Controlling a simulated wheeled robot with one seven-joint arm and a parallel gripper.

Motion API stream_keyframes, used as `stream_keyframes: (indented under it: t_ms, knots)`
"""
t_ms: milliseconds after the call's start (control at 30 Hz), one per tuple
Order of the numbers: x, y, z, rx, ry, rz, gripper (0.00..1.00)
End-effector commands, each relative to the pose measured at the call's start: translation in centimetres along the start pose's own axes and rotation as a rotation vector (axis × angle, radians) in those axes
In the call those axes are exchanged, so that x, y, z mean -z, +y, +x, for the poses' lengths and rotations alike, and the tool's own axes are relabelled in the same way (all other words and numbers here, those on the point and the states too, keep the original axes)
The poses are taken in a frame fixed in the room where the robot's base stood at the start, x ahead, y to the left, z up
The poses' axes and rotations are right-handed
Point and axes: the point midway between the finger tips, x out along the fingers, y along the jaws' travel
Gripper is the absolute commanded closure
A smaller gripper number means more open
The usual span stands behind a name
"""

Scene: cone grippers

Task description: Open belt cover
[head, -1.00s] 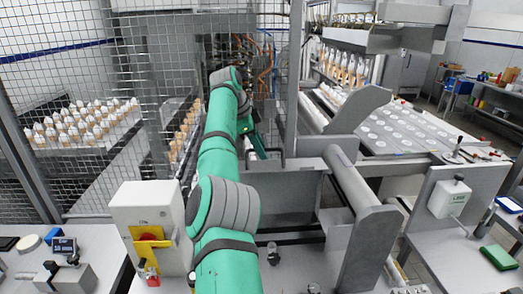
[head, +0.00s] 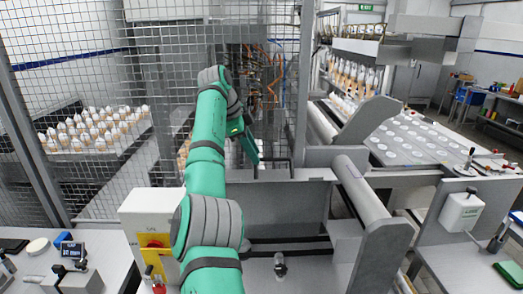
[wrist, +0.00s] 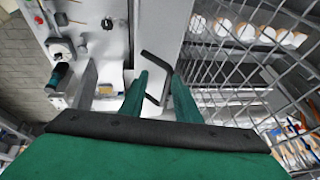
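The belt cover appears to be the grey metal panel (head: 290,208) in front of the mesh fence, at the centre of the head view. A black bent bar handle (head: 276,160) stands at its top edge; the handle also shows in the wrist view (wrist: 165,62). My gripper (head: 252,150) is at the end of the green arm, just left of the handle. In the wrist view, the two green fingers of my gripper (wrist: 161,76) are apart, and part of the handle shows between their tips. I cannot tell whether they touch it.
A mesh fence (head: 75,85) and grey post stand close to the arm. A white switch box with a yellow plate (head: 153,243) is left of the forearm. A grey roller (head: 365,196) lies right of the panel. Trays of cones (head: 95,128) are behind the fence.

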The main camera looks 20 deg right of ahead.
Motion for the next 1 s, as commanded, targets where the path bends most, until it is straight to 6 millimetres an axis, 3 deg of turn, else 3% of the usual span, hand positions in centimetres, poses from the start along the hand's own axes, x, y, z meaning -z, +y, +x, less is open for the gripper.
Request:
stream_keyframes:
  t_ms: [200, 400, 1000]
  knots:
    - [-3.6, 1.7, -1.8, 0.003, 0.0, -0.002, 0.71]
    - [-5.7, 2.8, -2.9, 0.002, -0.001, -0.002, 0.71]
    - [-6.4, 3.1, -3.3, 0.002, 0.001, -0.002, 0.71]
